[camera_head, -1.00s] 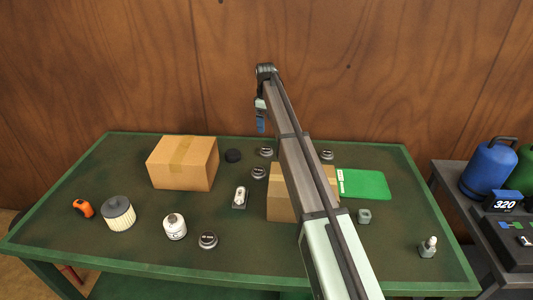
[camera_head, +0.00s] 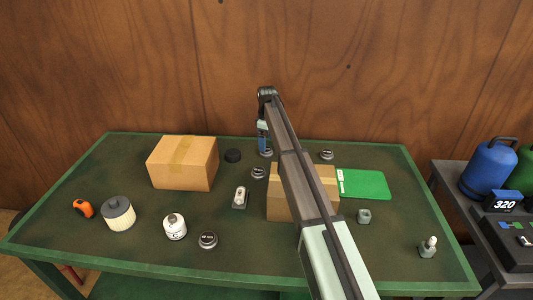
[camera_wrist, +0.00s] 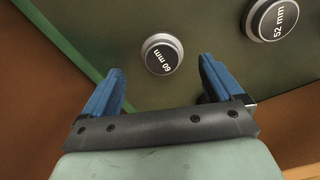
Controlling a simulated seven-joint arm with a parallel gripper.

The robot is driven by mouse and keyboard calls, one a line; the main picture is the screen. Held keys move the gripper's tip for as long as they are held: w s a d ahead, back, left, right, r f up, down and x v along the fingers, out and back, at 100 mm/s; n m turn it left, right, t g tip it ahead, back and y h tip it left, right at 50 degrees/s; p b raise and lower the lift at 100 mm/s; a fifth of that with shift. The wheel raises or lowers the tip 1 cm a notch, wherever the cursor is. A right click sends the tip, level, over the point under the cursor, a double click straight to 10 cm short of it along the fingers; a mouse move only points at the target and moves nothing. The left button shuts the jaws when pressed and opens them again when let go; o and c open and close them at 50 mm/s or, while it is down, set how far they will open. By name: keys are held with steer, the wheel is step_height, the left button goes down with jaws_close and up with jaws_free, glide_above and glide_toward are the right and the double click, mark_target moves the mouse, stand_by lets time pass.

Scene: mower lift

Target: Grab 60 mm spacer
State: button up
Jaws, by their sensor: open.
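The 60 mm spacer (camera_wrist: 162,54) is a round light-rimmed disc with a dark labelled top, lying flat on the green table. In the wrist view it sits just beyond and between the blue fingertips of my gripper (camera_wrist: 161,70), which is open and empty. In the head view my gripper (camera_head: 264,143) hangs over the table's far part, directly at this spacer (camera_head: 267,153) and partly covering it. The remaining height above the spacer is hard to judge.
The 52 mm spacer (camera_wrist: 272,20) lies close by. Other spacers stand at the back right (camera_head: 327,154) and front (camera_head: 208,240). A cardboard box (camera_head: 183,163) is to the left; another box (camera_head: 287,205) is partly behind my arm. A black disc (camera_head: 233,155) lies left of my gripper.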

steer(key=shift+s+a+f, duration=0.1)
steer(key=shift+f, duration=2.15)
steer(key=c, duration=1.3)
steer(key=shift+o, duration=0.2)
steer(key=shift+r, duration=0.15)
